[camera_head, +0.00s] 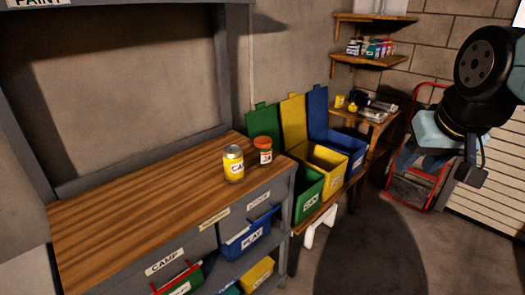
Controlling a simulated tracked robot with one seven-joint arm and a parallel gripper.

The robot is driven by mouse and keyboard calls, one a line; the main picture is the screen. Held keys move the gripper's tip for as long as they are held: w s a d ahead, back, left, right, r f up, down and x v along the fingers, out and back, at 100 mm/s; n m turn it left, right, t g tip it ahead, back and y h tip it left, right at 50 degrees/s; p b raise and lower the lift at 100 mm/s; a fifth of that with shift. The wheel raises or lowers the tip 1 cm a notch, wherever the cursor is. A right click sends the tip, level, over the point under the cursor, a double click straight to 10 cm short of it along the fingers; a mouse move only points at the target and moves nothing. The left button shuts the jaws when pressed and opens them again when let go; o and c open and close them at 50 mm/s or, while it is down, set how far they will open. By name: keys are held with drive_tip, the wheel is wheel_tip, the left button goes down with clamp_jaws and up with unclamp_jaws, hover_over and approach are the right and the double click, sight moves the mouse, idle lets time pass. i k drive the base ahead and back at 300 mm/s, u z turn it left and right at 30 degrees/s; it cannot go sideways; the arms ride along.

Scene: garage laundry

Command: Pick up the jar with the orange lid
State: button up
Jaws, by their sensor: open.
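The jar with the orange lid (265,155) stands upright on the wooden workbench top (140,200), near its right back corner. It is small, with a pale label on its front. A yellow can (233,165) with a silver top stands just left of it and a little nearer, with a small gap between them. My gripper (471,174) hangs at the upper right, far to the right of the jar and off the bench. It is open, with nothing visible in it.
Green (309,187), yellow (329,167) and blue bins (352,150) with raised lids stand right of the bench. A small shelf (374,114) with goods is behind them. A red hand truck (405,190) stands at right. The bench's left side is clear.

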sight(264, 145)
drive_tip(key=i, duration=1)
